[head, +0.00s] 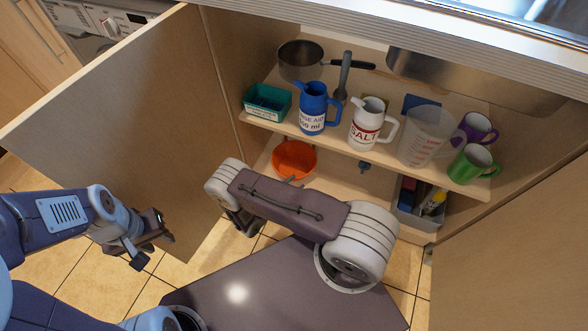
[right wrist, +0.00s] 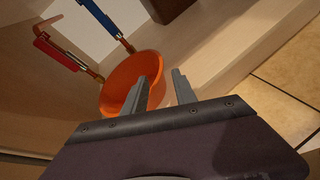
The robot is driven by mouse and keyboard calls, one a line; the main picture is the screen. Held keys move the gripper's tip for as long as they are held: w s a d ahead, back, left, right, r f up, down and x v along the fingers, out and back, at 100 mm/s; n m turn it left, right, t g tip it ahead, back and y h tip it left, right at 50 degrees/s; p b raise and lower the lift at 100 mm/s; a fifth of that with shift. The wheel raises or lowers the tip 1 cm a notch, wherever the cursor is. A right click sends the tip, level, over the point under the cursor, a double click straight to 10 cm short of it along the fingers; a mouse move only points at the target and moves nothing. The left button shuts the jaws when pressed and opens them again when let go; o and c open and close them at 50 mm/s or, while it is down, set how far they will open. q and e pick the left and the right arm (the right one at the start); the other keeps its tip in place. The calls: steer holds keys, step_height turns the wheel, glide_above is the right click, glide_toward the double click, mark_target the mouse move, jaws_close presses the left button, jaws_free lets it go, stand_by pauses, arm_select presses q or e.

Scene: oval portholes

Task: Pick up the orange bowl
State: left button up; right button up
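The orange bowl (head: 293,158) stands on the cupboard's lower shelf, at its left part. In the right wrist view the bowl (right wrist: 122,78) is close in front of my right gripper (right wrist: 161,92), which is open. One finger overlaps the bowl's near side and the other is just outside its rim; I cannot tell whether they touch it. In the head view my right arm hides most of this gripper; only small grey tips show at the bowl's front edge. My left gripper (head: 150,239) is open and empty, in front of the open left door, well away from the bowl.
The upper shelf (head: 335,143) overhangs the bowl and carries a pan, jugs, mugs and a teal box. A grey bin (head: 412,216) stands at the lower right. Red-handled (right wrist: 58,55) and blue-handled (right wrist: 101,17) tools are beside the bowl. Open doors flank the cupboard.

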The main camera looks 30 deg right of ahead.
mark_target(306, 174)
steer(key=b+x, duration=0.1)
steer(key=x, duration=0.2)
steer(key=shift+w+d+f, duration=0.1)
steer(key=shift+d, duration=0.15)
steer(key=b+x, duration=0.3)
steer(key=x, duration=0.1)
steer(key=shift+w+a+f+b, duration=0.15)
steer(key=shift+f+b, duration=0.25)
steer(key=shift+w+d, duration=0.2)
steer(key=shift+d, duration=0.25)
jaws_close()
